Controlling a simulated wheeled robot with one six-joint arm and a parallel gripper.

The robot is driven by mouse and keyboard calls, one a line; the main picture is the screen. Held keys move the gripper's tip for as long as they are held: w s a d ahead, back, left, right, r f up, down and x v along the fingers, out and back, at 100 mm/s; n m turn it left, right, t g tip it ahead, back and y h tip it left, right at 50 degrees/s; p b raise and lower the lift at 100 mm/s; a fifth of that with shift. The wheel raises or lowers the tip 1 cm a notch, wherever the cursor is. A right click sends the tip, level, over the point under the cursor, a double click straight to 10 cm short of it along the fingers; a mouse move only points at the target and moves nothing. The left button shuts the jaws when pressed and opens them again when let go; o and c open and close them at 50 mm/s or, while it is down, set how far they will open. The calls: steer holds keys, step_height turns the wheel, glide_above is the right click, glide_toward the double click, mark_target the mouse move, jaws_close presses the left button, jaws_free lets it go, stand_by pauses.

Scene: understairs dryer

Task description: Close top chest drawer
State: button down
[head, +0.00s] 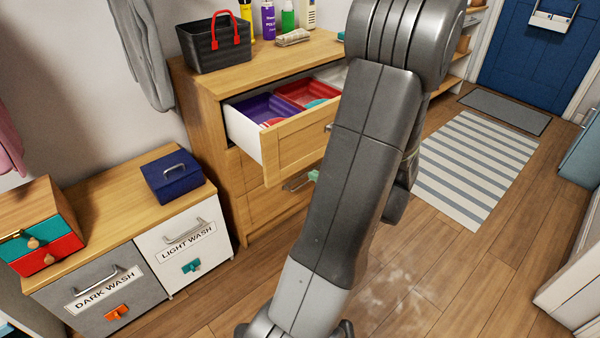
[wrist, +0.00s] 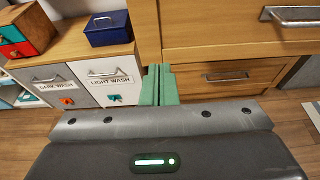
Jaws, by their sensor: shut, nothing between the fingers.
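The wooden chest (head: 200,105) has its top drawer (head: 285,145) pulled out, with white sides and purple and red bins inside. My arm hides the right part of the drawer front. In the wrist view, the drawer front (wrist: 220,28) fills the top right, with a metal handle (wrist: 295,15). My gripper (wrist: 158,72) has green fingers shut together with nothing between them. In that view they appear by the left edge of the drawer front; I cannot tell whether they touch it. In the head view, a green fingertip (head: 313,175) shows beside my arm, below the drawer front.
A lower drawer (wrist: 225,73) is shut. Left of the chest stands a low cabinet with light wash (head: 185,240) and dark wash (head: 100,300) fronts and a blue box (head: 178,178) on top. A black basket (head: 214,45) sits on the chest. Floor by the striped rug (head: 472,168) is clear.

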mark_target(238, 124)
steer(key=x, duration=0.4)
steer(key=b+x, duration=0.1)
steer(key=x, duration=0.3)
steer(key=r+x, duration=0.1)
steer(key=x, duration=0.3)
steer(key=shift+w+a+f, duration=0.1)
steer(key=shift+w+a, duration=0.05)
steer(key=shift+a, duration=0.15)
steer(key=shift+w+a, duration=0.25)
steer(key=shift+w, duration=0.15)
steer(key=w+a, duration=0.5)
steer(key=w, duration=0.1)
steer(key=w+a, duration=0.5)
steer(key=w, duration=0.2)
steer(key=w+a, duration=0.5)
steer(key=w, duration=0.1)
steer(key=shift+w+a, duration=0.2)
steer(key=shift+a, duration=0.15)
steer(key=shift+w, duration=0.15)
steer(key=shift+a+r, duration=0.1)
steer(key=shift+r, duration=0.2)
